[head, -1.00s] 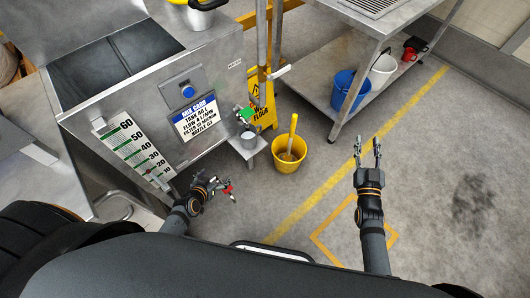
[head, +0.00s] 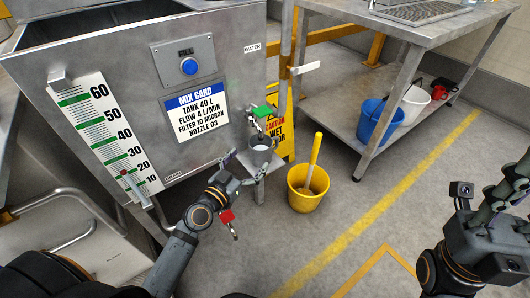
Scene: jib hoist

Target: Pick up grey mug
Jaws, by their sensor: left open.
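The grey mug (head: 260,150) stands upright on a small metal shelf (head: 263,167) at the tank's right front corner, beneath a tap with a green handle (head: 263,110). My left gripper (head: 240,170) is open, just left of and nearer than the mug. Its two fingers are spread toward the mug and the shelf edge; no hold on the mug shows. Whether a fingertip touches it, I cannot tell. My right gripper (head: 508,190) is at the right edge, partly cut off and far from the mug; its jaw opening is unclear.
A red valve handle (head: 226,216) sits close below my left gripper. A yellow bucket (head: 302,198) with an upright handle stands right of the shelf, before a yellow wet-floor sign (head: 287,135). A steel table (head: 420,30) stands at the right.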

